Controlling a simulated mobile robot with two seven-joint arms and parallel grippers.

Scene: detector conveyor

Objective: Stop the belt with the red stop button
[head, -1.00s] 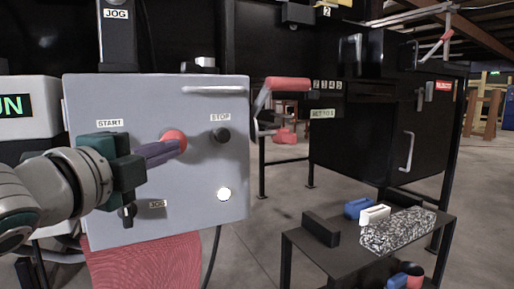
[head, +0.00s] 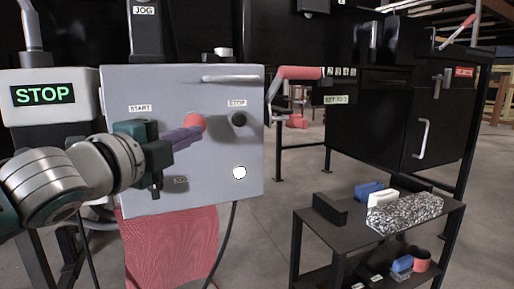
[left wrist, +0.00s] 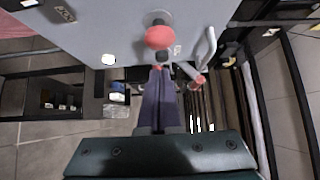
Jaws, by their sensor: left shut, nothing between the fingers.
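The red stop button (head: 194,122) stands out from the front of a grey control box (head: 215,88). It also shows in the left wrist view (left wrist: 158,38) as a round red cap. My left gripper (head: 197,133) is shut and empty, with its long purple-grey fingers pointing at the button. The fingertips also show in the left wrist view (left wrist: 158,70), close by the red cap; I cannot tell whether they touch it. The display (head: 43,95) left of the box reads STOP in green. My right gripper is not in view.
The box also carries a black knob (head: 238,119) under a STOP label, a lit white button (head: 239,172) and a silver handle (head: 230,78). A red-handled lever (head: 300,73) juts out to its right. A dark cart (head: 325,236) holds several parts at the lower right.

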